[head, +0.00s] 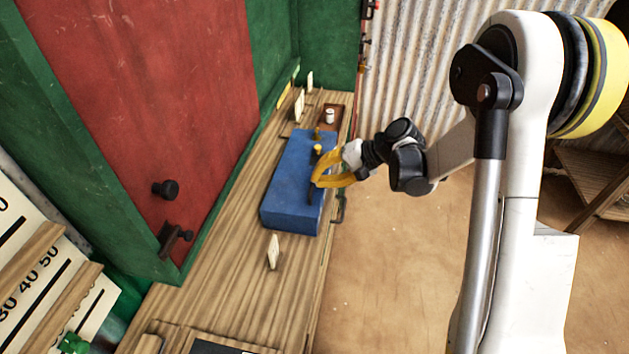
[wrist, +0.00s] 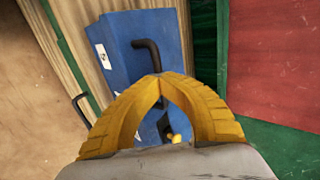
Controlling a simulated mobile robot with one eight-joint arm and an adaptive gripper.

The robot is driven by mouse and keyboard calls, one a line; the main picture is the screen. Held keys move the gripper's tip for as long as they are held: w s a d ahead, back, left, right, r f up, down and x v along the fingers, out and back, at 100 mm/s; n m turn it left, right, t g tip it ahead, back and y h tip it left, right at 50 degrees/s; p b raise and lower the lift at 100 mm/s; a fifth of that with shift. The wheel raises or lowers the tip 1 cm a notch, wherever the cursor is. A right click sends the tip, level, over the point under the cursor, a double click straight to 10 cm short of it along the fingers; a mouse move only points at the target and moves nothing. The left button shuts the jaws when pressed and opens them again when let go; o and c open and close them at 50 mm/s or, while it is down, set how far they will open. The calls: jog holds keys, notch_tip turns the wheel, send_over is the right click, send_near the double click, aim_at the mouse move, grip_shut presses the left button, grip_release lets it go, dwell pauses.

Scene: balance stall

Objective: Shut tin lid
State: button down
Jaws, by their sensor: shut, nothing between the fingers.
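A blue tin (head: 288,180) lies on the wooden counter. It also shows in the wrist view (wrist: 172,30), with a dark bent handle (wrist: 147,50) on it. My gripper (head: 317,184) has yellow fingers and is at the tin's right side, over its edge. In the wrist view the fingertips (wrist: 157,77) meet with nothing between them, close to the dark handle; I cannot tell whether they touch it. A small yellow knob (head: 317,149) shows by the tin's far end. The fingers hide part of the tin, and I cannot tell how far its lid stands open.
The wooden counter (head: 205,255) runs beside a red panel (head: 150,80) in a green frame. A small pale upright plate (head: 273,252) stands nearer than the tin. A white cylinder (head: 329,116) stands behind it. A dark handle (head: 339,208) sticks out from the counter's right edge.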

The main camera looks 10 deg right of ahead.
jog(key=c, duration=2.2)
grip_release()
jog(key=shift+d+f+b, duration=0.1)
jog(key=shift+f+b, duration=0.2)
jog(key=shift+f, duration=0.1)
jog(key=o, duration=0.7)
jog(key=v, duration=1.2)
jog(key=s+r+n+t+h+b, duration=0.2)
jog(key=s+h, duration=0.7)
jog(key=s, duration=1.2)
notch_tip(320, 180, up, 2)
jog(key=shift+a+r+n+t, duration=0.1)
jog(key=shift+a+n+t, duration=0.15)
jog(key=shift+n+t, duration=0.75)
